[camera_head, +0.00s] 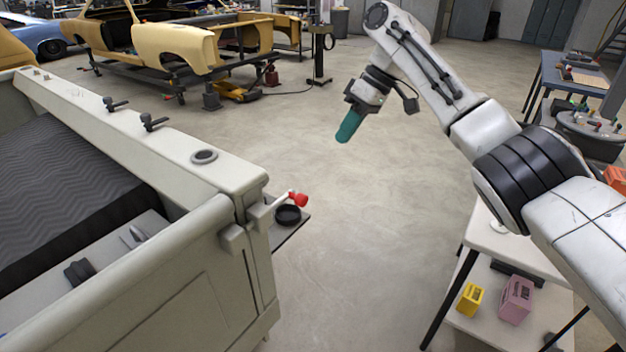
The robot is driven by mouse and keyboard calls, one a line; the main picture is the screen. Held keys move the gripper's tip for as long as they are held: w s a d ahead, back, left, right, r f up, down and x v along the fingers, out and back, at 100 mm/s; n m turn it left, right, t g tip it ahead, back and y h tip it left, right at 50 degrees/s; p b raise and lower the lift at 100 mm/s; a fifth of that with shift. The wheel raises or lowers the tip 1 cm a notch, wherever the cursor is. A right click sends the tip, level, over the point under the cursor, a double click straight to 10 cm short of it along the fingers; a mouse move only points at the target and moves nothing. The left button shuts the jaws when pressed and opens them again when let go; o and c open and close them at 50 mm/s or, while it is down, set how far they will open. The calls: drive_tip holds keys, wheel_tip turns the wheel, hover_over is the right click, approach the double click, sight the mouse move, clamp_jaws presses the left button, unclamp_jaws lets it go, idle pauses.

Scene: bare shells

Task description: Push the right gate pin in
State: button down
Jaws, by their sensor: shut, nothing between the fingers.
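A gate pin with a red knob (299,200) and a pale shaft sticks out to the right at the corner of the pale truck-bed tailgate (190,285). How deep the shaft sits in its bracket is hard to tell. My gripper (345,134) has teal fingers pointing down and a little left. It is shut and empty in the air, above and to the right of the pin in the picture, well apart from it. No other gate pin can be made out.
A small dark shelf with a round black dish (288,215) sits just beside the pin. The bed's side rail (140,140) carries dark cleats. A white table (500,245) with boxes below stands at right. The floor between is clear.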

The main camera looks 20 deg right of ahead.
drive_tip(key=s+a+p+x, duration=0.1)
drive_tip(key=s+p+x, duration=0.1)
drive_tip(key=x, duration=1.1)
drive_tip(key=shift+a+r+p, duration=0.3)
drive_tip(key=shift+r+p, duration=0.05)
drive_tip(key=shift+p, duration=0.55)
drive_tip(key=shift+s, duration=0.1)
